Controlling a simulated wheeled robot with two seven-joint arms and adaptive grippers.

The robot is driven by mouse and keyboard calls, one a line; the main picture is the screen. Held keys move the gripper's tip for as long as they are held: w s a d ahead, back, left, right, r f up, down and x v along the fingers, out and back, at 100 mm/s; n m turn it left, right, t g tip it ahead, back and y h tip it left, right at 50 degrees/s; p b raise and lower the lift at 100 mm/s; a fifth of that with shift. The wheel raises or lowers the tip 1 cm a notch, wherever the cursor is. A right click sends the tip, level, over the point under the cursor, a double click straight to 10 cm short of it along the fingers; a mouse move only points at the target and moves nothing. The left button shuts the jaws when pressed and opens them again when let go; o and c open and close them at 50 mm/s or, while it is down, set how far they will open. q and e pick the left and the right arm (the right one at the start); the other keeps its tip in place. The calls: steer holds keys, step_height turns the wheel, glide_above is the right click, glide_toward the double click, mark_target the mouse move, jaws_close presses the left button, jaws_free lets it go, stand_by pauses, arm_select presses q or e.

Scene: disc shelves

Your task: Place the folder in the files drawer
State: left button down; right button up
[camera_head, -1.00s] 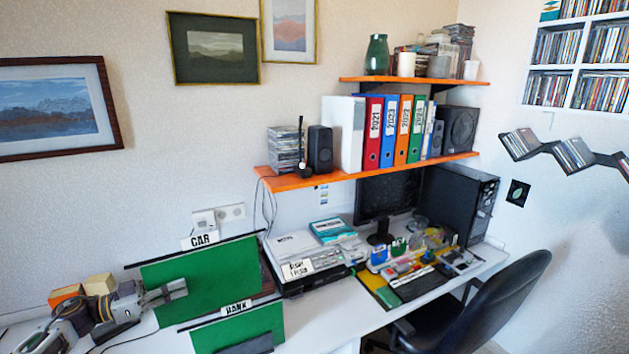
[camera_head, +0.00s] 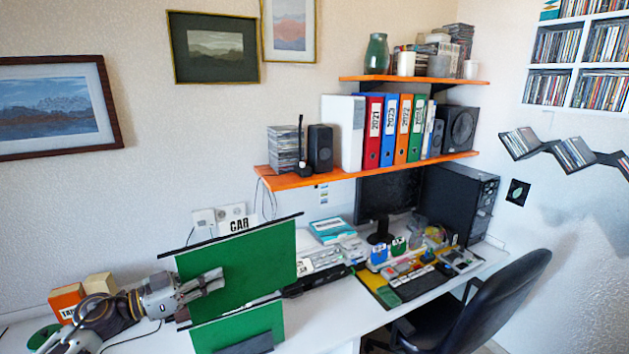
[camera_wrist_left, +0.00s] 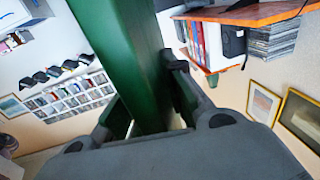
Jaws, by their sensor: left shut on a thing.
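My left gripper (camera_head: 212,283) is shut on a green hanging folder (camera_head: 255,260) labelled CAR, gripping its left part. The folder is raised and tilted, its right end higher. In the left wrist view, the folder (camera_wrist_left: 130,55) stands edge-on between the fingers. The files drawer cannot be made out clearly. My right gripper is not in view.
A printer (camera_head: 320,258) lies behind the folder, partly hidden. The desk (camera_head: 340,310) carries clutter, a monitor (camera_head: 385,200) and a black computer case (camera_head: 460,200). An orange shelf (camera_head: 370,168) with binders is above. A black chair (camera_head: 490,300) stands at right.

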mark_target(217, 299)
arm_select(q)
steer(key=s+d+f, duration=0.1)
steer(key=s, duration=0.1)
steer(key=s+d+f, duration=0.1)
steer(key=s, duration=0.1)
steer(key=shift+s+d+f, duration=0.1)
steer(key=shift+d+f, duration=0.2)
steer(key=shift+d, duration=0.05)
steer(key=s+f+b, duration=0.1)
steer(key=s+f, duration=0.2)
steer(key=f, duration=0.5)
steer(key=shift+s+t, duration=0.3)
steer(key=shift+s, duration=0.1)
steer(key=shift+r, duration=0.1)
steer(key=shift+n+t+y, duration=2.6)
steer(key=shift+n+y, duration=0.1)
steer(key=shift+y, duration=0.4)
